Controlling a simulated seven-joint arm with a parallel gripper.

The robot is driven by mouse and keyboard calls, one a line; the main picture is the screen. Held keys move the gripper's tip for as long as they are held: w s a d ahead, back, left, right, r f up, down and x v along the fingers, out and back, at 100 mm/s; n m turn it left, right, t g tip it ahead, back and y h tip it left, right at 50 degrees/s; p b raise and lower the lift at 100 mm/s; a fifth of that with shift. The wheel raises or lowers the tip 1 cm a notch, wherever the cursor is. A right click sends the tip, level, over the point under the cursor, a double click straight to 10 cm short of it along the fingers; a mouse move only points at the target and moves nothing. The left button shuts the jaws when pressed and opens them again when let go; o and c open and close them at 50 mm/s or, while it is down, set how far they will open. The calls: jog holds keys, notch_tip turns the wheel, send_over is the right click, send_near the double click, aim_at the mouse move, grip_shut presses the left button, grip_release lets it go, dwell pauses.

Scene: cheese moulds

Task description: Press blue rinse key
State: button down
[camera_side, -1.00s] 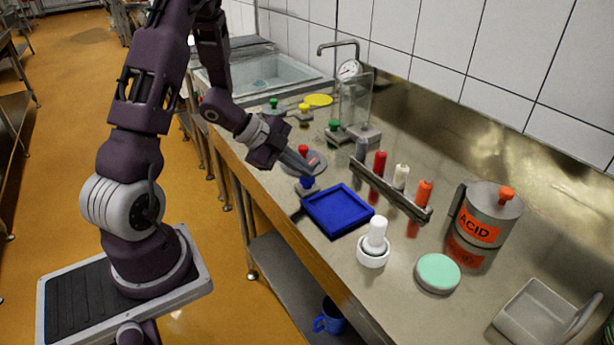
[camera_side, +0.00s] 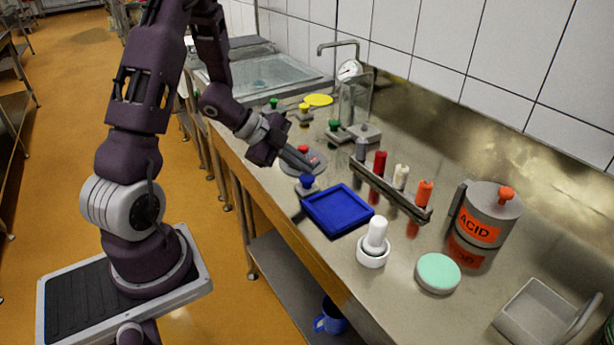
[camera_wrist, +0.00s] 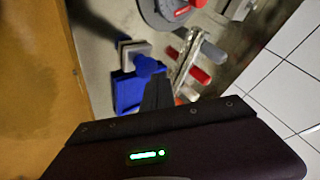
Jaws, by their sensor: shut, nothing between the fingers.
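The blue rinse key (camera_side: 307,181) is a blue knob on a small grey base near the bench's front edge, just behind the blue tray. It also shows in the wrist view (camera_wrist: 148,65), upper middle. My gripper (camera_side: 310,166) is shut and empty, its dark fingers slanting down just above and behind the blue knob in the side view. In the wrist view the closed fingers (camera_wrist: 157,88) lie beside the knob in the picture. I cannot tell whether they touch it; a small gap seems to show in the side view.
A blue tray (camera_side: 338,211) lies in front of the key. A round grey base (camera_side: 293,166) with a red knob (camera_side: 303,149) is close behind. A metal rack (camera_side: 405,204) with several coloured bottles stands to the right. Green and yellow knobs are farther back.

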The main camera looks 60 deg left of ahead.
jog(key=shift+r, duration=3.05)
notch_tip(320, 180, up, 6)
jog(key=w+a+f+n+t+y, duration=0.1)
jog(key=w+n+t+y, duration=0.1)
jog(key=w+y, duration=0.1)
notch_tip(320, 180, up, 6)
jog(key=n+y, duration=0.3)
send_over(303, 177)
jog(key=w, duration=0.2)
jog(key=s+r+n+y, duration=0.2)
jog(key=s+r+n, duration=0.1)
jog(key=s+n, duration=0.1)
jog(key=s+d+f+n+g+h, duration=0.2)
jog(key=s+d+n+g+h, duration=0.2)
jog(key=s+d, duration=1.1)
jog(key=s, duration=0.4)
jog(key=shift+d+f+n+g, duration=0.2)
jog(key=shift+d+n+g, duration=0.15)
jog(key=shift+n+g, duration=0.05)
